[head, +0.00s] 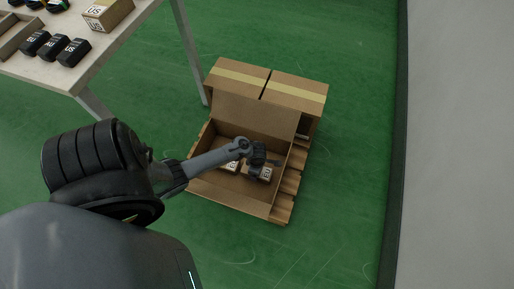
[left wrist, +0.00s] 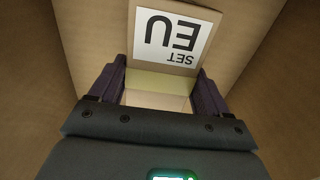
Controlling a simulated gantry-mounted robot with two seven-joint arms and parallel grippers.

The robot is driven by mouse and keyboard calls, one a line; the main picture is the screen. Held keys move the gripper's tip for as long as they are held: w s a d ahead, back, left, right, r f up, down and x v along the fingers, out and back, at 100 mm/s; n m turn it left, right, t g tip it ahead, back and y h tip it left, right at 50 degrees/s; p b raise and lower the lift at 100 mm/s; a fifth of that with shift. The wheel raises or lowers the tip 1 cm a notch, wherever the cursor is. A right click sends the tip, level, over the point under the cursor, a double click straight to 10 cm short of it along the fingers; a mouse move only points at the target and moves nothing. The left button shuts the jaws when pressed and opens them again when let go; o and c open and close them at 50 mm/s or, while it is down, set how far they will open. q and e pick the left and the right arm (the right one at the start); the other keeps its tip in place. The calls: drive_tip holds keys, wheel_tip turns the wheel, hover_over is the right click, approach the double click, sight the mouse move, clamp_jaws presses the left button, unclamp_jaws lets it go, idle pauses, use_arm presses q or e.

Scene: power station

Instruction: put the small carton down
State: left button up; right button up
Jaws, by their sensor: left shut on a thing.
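A small brown carton (head: 264,175) with a white EU label is inside the large open cardboard box (head: 229,200). In the left wrist view the carton (left wrist: 139,84) shows its "EU SET" label and a pale tape strip. My left gripper (head: 262,160) reaches down into the box, shut on this carton, with a dark finger on each side. Whether the carton touches the box floor cannot be told. A second small labelled carton (head: 231,167) lies to its left, partly hidden by my arm. My right gripper is not in view.
The open box sits on a wooden pallet (head: 290,185), with closed taped cartons (head: 295,88) behind it. A table (head: 100,50) at the upper left holds black items (head: 72,52) and a US-labelled carton (head: 108,14). A grey wall stands right; green floor is clear around.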

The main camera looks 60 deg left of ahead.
use_arm(q)
drive_tip(key=shift+f, duration=0.35)
drive_tip(key=o, duration=1.4)
drive_tip(key=shift+r, duration=0.15)
